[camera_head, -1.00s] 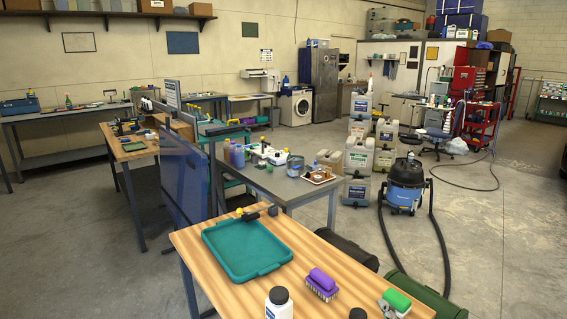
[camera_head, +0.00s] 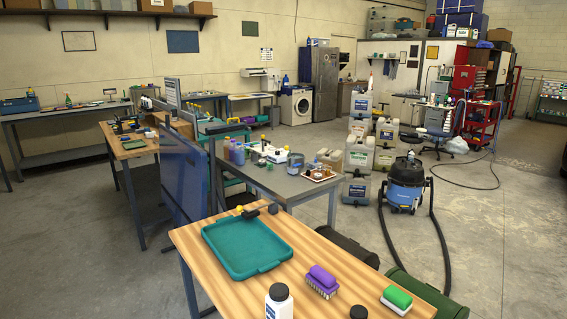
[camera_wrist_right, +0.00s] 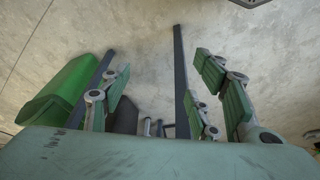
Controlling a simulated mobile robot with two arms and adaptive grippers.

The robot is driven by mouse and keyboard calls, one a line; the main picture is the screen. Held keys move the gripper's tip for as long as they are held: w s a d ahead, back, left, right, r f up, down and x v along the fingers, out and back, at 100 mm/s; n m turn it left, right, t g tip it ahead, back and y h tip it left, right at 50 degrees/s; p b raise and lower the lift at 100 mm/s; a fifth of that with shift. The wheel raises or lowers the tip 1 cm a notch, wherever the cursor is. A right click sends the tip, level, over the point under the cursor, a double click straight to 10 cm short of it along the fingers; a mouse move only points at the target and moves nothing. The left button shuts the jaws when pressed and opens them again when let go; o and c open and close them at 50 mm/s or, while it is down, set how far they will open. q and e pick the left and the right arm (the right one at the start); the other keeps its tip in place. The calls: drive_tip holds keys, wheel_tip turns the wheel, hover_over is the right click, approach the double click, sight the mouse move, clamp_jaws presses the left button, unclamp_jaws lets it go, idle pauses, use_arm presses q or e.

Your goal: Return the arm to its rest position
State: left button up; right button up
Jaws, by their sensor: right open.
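My right gripper (camera_wrist_right: 162,85) shows in the right wrist view. Its jointed fingers with green pads stand apart, with nothing between them. Grey concrete floor and dark metal bars show beyond the fingers. Neither of my grippers shows in the head view, so where the right one is relative to the table cannot be told there. On the near wooden table (camera_head: 200,245) stand a teal tray (camera_head: 245,270), a purple-topped brush (camera_head: 322,281), a green-topped brush (camera_head: 397,299) and a white bottle with a dark cap (camera_head: 279,302).
A green rounded container (camera_head: 425,293) lies beyond the table's right edge; a green shape (camera_wrist_right: 65,92) also shows in the right wrist view. A blue vacuum (camera_head: 405,185) and its hose stand behind. A grey table (camera_head: 285,187) stands farther back. The floor at right is open.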

drive_tip(key=s+d+f+g+b, duration=0.15)
drive_tip(key=s+f, duration=0.35)
drive_tip(key=f, duration=1.1)
drive_tip(key=s+f+b, duration=0.3)
drive_tip(key=s+f, duration=0.3)
drive_tip(key=f, duration=1)
drive_tip(key=s+d+f+b, duration=0.1)
drive_tip(key=s+f, duration=0.6)
drive_tip(key=s, duration=0.2)
drive_tip(key=shift+d, duration=0.4)
drive_tip(key=shift+s+f+g, duration=0.1)
drive_tip(key=shift+g, duration=0.15)
